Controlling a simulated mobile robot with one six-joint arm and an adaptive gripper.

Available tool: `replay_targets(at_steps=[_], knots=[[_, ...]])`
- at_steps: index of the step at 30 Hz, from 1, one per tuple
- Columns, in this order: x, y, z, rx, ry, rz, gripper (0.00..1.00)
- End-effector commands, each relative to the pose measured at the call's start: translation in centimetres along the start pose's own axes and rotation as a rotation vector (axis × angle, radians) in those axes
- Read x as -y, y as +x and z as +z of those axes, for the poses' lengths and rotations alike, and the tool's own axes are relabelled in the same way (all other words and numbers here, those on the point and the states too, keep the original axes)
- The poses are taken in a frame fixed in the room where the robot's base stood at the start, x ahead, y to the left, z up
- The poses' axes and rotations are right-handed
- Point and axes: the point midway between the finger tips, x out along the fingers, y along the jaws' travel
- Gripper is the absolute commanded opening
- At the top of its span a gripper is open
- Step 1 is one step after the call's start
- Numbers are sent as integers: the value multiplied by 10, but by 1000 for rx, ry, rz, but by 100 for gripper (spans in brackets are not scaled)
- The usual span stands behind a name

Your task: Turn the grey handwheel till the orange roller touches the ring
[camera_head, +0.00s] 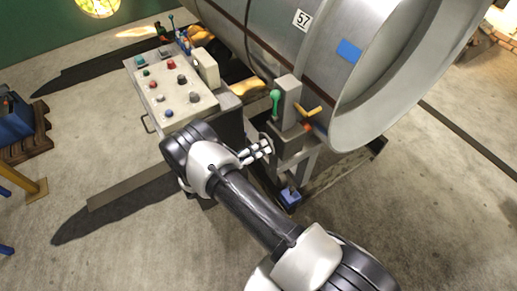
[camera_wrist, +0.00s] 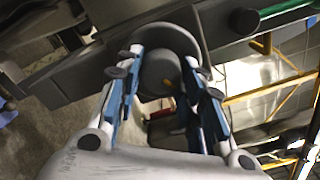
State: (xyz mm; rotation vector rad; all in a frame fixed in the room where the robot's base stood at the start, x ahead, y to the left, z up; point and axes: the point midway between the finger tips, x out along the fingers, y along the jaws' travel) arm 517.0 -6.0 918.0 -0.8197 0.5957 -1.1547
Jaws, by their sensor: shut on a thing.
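The grey handwheel (camera_wrist: 160,72) shows in the wrist view as a rounded grey part in front of my palm. My gripper (camera_wrist: 160,62) has its fingers closed on it from both sides, partly hiding it. In the head view my gripper (camera_head: 264,149) is at the side of the grey stand, and the wheel there is mostly hidden. A small orange part, seemingly the roller (camera_head: 306,127), sits on the stand beside the big grey ring (camera_head: 352,142) at the drum's end. I cannot tell whether the two touch.
A control box (camera_head: 178,95) with coloured buttons stands left of my gripper. A green-knobbed lever (camera_head: 275,103) and a yellow handle (camera_head: 308,111) rise from the stand close by. A blue part (camera_head: 290,197) is low on the stand.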

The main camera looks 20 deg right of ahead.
Motion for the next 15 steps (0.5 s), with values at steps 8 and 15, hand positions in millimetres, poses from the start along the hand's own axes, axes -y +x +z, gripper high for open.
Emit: replay_targets(at_steps=[8,15], knots=[[0,0,0,0,2,-1,12],[-1,0,0,0,54,-1,12]])
